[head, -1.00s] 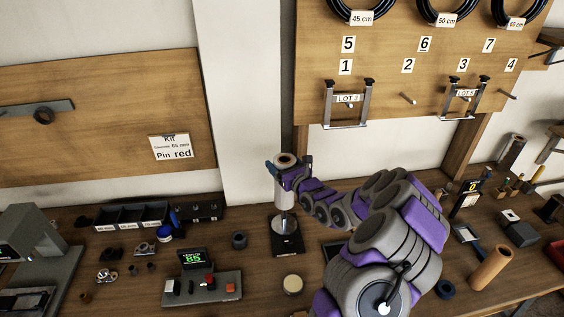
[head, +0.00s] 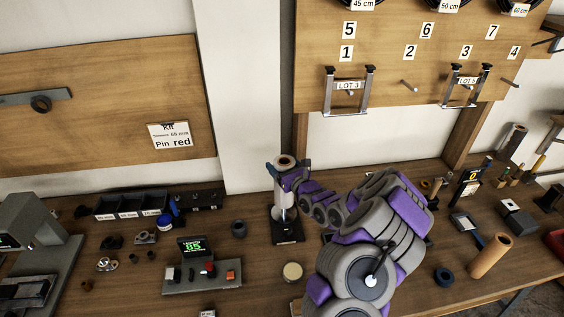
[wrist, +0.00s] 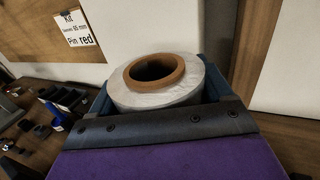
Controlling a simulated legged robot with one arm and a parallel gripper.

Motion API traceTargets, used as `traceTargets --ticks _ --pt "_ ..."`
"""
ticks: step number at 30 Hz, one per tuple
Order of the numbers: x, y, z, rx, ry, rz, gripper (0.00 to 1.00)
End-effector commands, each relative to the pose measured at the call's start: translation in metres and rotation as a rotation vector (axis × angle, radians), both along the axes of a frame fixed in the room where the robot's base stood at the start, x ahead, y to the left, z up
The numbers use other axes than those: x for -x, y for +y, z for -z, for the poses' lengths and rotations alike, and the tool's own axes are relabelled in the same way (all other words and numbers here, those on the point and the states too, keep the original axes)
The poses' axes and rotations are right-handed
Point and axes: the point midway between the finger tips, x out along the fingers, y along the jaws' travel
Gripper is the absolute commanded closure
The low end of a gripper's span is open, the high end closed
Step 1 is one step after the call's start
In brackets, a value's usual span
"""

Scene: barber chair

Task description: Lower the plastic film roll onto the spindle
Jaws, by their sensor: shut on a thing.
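The plastic film roll (head: 283,180) is a pale upright cylinder with a brown cardboard core. My gripper (head: 285,165) is shut on it near its top, in the middle of the head view. In the wrist view the roll (wrist: 160,88) sits between my blue jaws, with its open brown core facing up. The spindle stand has a dark square base (head: 288,232) on the bench. A shiny metal part (head: 287,212) shows just above the base, under the roll. I cannot tell whether the spindle is inside the core.
A control box with a green display (head: 195,262) stands to the left, and a round pale disc (head: 292,272) lies in front of the stand. A dark bin tray (head: 130,208) is at the back left.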

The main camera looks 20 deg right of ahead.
Motion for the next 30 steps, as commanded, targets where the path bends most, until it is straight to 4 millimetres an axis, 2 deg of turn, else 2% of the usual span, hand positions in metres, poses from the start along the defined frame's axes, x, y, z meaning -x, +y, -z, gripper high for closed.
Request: traceTargets --ticks 30 --pt "0.000 0.000 0.057 -0.001 0.001 0.000 1.00"
